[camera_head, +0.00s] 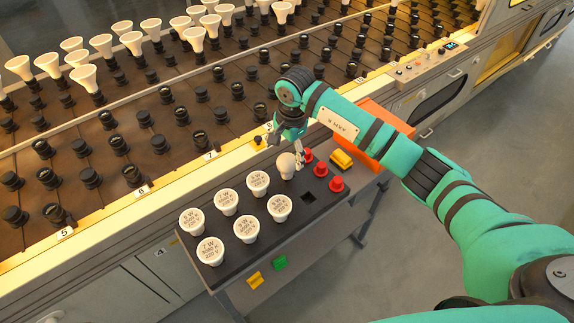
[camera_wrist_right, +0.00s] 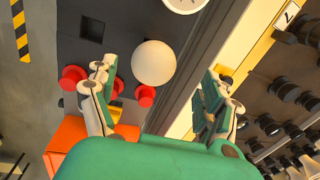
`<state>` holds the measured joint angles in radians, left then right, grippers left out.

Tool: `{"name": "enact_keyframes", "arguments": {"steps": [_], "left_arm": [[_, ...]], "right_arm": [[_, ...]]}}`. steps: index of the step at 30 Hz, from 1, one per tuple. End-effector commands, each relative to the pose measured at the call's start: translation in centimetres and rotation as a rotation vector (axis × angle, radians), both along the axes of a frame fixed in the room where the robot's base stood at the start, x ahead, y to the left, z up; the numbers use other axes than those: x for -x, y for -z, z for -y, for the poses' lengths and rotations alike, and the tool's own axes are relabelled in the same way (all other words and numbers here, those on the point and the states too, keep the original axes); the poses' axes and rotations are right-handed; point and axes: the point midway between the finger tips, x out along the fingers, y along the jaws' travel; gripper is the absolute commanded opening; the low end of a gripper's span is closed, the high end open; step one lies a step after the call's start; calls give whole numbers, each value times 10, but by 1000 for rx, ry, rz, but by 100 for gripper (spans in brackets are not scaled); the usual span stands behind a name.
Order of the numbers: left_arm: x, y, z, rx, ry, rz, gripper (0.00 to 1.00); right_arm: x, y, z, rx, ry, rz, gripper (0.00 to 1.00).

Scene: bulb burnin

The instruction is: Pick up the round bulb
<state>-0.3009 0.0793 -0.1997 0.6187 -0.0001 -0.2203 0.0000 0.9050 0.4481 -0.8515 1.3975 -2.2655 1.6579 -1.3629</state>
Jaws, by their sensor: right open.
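The round bulb (camera_head: 286,165) is a plain pale globe standing at the back right of a dark tray (camera_head: 215,275) on a cart. In the right wrist view the round bulb (camera_wrist_right: 154,63) lies ahead, between the two spread fingers. My right gripper (camera_head: 297,150) is open and empty, just beside and above the bulb in the head view. In the wrist view my right gripper (camera_wrist_right: 160,82) has one finger on each side of the bulb, with gaps on both sides. The bulb's base is hidden. My left gripper is not in view.
Several labelled white bulbs (camera_head: 246,229) stand in the same tray. Red caps (camera_head: 337,184), a yellow block (camera_head: 341,159) and an orange bin (camera_head: 386,128) are close to the right. The socket rack's pale edge (camera_head: 180,178) runs behind. An empty square hole (camera_head: 309,197) is in the tray.

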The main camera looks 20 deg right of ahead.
Motion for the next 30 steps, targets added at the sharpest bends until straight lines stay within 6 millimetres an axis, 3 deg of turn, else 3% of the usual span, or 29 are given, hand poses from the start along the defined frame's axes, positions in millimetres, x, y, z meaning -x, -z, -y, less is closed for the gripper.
{"name": "enact_keyframes", "arguments": {"steps": [12,21,30], "left_arm": [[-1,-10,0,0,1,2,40],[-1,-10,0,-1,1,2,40],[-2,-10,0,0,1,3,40]], "right_arm": [[1,49,1,-3,2,-2,83],[0,54,2,0,1,0,81],[0,54,2,0,1,0,42]]}}
